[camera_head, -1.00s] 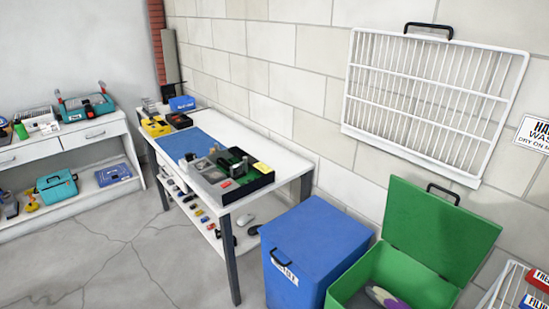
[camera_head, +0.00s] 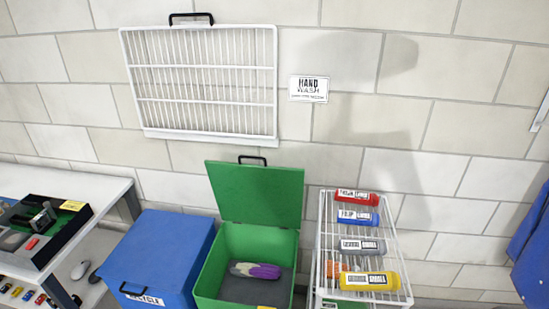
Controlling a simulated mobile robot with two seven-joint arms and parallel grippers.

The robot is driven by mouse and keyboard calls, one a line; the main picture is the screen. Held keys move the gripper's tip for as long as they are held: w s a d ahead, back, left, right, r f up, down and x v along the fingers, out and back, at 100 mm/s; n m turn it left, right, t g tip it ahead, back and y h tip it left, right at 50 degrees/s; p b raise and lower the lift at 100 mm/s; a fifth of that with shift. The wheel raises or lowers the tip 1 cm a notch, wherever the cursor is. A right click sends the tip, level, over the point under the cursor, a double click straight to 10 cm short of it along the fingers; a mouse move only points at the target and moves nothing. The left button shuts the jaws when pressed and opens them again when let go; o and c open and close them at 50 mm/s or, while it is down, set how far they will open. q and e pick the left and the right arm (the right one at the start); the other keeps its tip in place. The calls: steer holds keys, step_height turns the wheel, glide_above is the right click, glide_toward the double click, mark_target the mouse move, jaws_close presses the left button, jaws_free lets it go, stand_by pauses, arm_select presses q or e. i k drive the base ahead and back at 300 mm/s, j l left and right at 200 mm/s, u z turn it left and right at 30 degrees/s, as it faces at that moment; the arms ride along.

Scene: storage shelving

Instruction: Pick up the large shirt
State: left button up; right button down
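No item is clearly readable as the large shirt. Several rolled, labelled bundles lie on a white wire rack (camera_head: 325,232) at the lower right: a red roll (camera_head: 345,195), a blue roll (camera_head: 372,218), a grey roll (camera_head: 378,246) and a yellow roll (camera_head: 393,281). An orange piece (camera_head: 332,267) shows partly behind the yellow roll. The labels are too small to read surely. A grey, white and purple bundle (camera_head: 262,271) lies inside the open green bin (camera_head: 230,238). A blue cloth-like thing (camera_head: 533,245) is cut off at the right edge. Neither gripper is in view.
A closed blue recycle bin (camera_head: 165,250) stands left of the green bin, whose lid (camera_head: 255,192) is up. A white table (camera_head: 95,187) with a black tray is at the left. A wire grille (camera_head: 200,83) and a hand wash sign (camera_head: 309,89) are on the wall.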

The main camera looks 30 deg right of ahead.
mark_target(372, 200)
steer(key=z, duration=1)
